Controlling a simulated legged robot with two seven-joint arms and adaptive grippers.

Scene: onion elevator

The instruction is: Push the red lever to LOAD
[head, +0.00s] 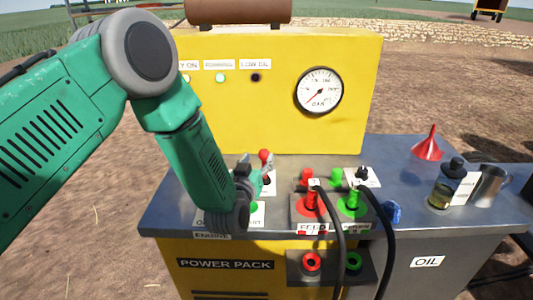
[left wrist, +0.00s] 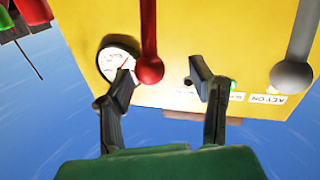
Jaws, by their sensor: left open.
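The red lever (head: 264,155) has a round red knob and stands on the grey top of the power pack, left of the middle. In the left wrist view the red lever (left wrist: 149,68) hangs into the picture between my two fingers. My left gripper (head: 257,173) is close beside the lever, and its fingers are partly hidden by my wrist. In the left wrist view the left gripper (left wrist: 161,66) is open, with a finger on each side of the knob. I cannot tell whether either finger touches it. No LOAD label is readable. My right gripper is out of view.
A grey-knobbed lever (left wrist: 293,73) is at the right of the wrist view. Right of the red lever are red (head: 311,202) and green (head: 352,203) hose couplings with black hoses. A red funnel (head: 428,146), an oil bottle (head: 447,184) and a metal jug (head: 489,187) stand farther right. The yellow panel (head: 230,115) rises behind.

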